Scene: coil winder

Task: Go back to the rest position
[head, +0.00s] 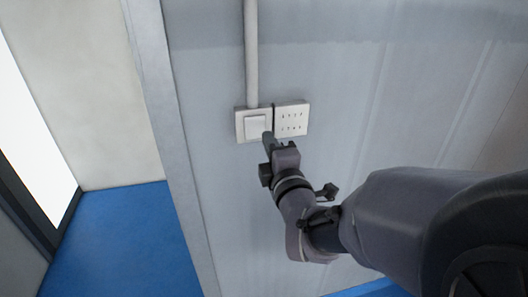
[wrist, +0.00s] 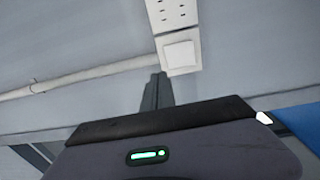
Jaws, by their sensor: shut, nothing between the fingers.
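My gripper (head: 267,137) is shut and empty. In the head view its tip is at the lower right of a white wall switch (head: 255,123), on a grey wall panel. In the wrist view the gripper (wrist: 158,82) points at the lower left edge of the switch (wrist: 179,54). I cannot tell whether the tip touches the switch. The rest position is not marked in either view.
A white socket plate (head: 292,119) with small holes sits right of the switch. A pale conduit (head: 251,50) runs up the wall from the switch. Blue floor (head: 125,240) lies open at the lower left, beside a glazed frame (head: 30,130).

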